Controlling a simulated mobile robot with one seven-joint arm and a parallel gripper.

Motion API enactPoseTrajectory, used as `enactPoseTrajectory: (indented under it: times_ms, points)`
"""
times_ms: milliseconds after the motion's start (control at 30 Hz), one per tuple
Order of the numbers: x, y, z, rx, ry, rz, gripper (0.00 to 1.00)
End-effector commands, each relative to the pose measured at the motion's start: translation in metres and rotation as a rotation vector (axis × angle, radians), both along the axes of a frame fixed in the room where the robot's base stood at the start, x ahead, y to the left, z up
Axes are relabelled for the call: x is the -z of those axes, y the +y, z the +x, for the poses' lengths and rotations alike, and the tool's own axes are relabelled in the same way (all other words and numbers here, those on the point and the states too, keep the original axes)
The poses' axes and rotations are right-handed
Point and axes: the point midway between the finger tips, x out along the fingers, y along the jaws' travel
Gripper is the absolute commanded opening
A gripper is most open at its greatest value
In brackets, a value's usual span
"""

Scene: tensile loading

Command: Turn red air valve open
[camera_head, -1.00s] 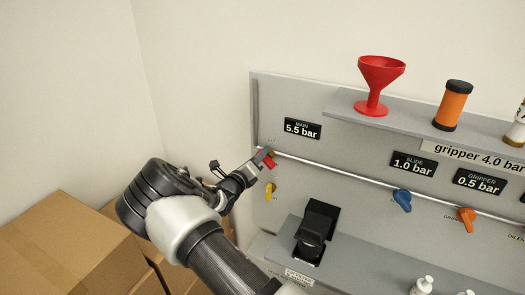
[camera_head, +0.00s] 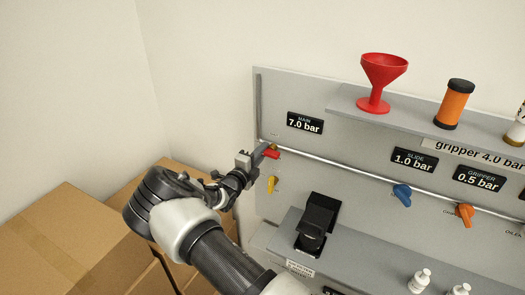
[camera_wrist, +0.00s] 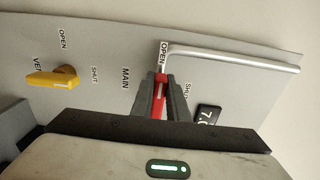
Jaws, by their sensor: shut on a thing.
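The red air valve handle (camera_head: 271,154) is at the left end of the pipe on the grey panel, and it lies close to level in the head view. My gripper (camera_head: 256,156) is shut on it from the left. In the wrist view, the red handle (camera_wrist: 161,92) runs lengthwise between the two dark fingers (camera_wrist: 160,102), its tip by the word OPEN. SHUT is printed to the right of the fingers. The MAIN display (camera_head: 305,123) reads 7.0 bar. The handle's base is partly hidden by the fingers.
A yellow valve handle (camera_head: 271,184) sits just below the red one; it also shows in the wrist view (camera_wrist: 55,78). Blue (camera_head: 402,194) and orange (camera_head: 465,214) handles are further right. A black device (camera_head: 317,224) stands on the lower ledge. Cardboard boxes (camera_head: 70,235) are at left.

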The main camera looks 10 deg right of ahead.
Motion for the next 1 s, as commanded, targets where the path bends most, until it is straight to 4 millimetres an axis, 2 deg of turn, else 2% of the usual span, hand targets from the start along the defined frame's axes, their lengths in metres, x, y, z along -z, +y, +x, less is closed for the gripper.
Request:
enactPoseTrajectory:
  times_ms: [567,600,700,1000]
  points:
    - [0.0015,0.0003,-0.0002,-0.001,0.021,-0.026,0.00]
    - [0.0015,0.0004,-0.0002,-0.001,0.021,-0.026,0.19]
    - [0.0014,0.0003,-0.0002,-0.001,0.020,-0.025,0.33]
    - [0.0010,0.0012,-0.0010,-0.001,0.019,-0.023,0.33]
